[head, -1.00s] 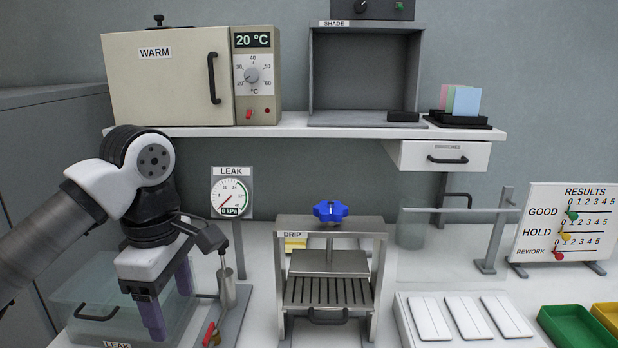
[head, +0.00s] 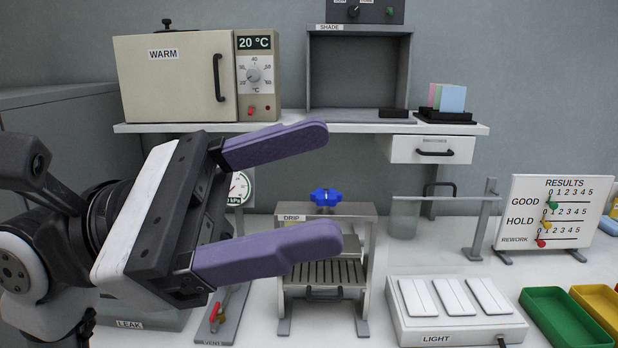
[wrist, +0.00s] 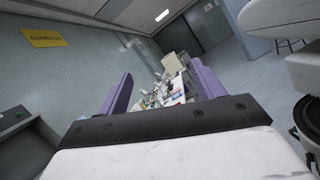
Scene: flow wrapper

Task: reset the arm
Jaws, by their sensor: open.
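My gripper (head: 335,188) is large in the left and middle of the head view, raised in front of the bench. Its two purple fingers point right and are spread wide, with nothing between them. In the wrist view, the open fingers (wrist: 165,90) frame a distant, tilted view of the room and a cluttered bench. The gripper touches nothing that I can see.
The WARM oven (head: 180,80) and SHADE box (head: 358,70) stand on the shelf behind. The DRIP press (head: 325,218), LIGHT panel (head: 460,325), green tray (head: 565,320) and RESULTS board (head: 548,212) stand on the bench.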

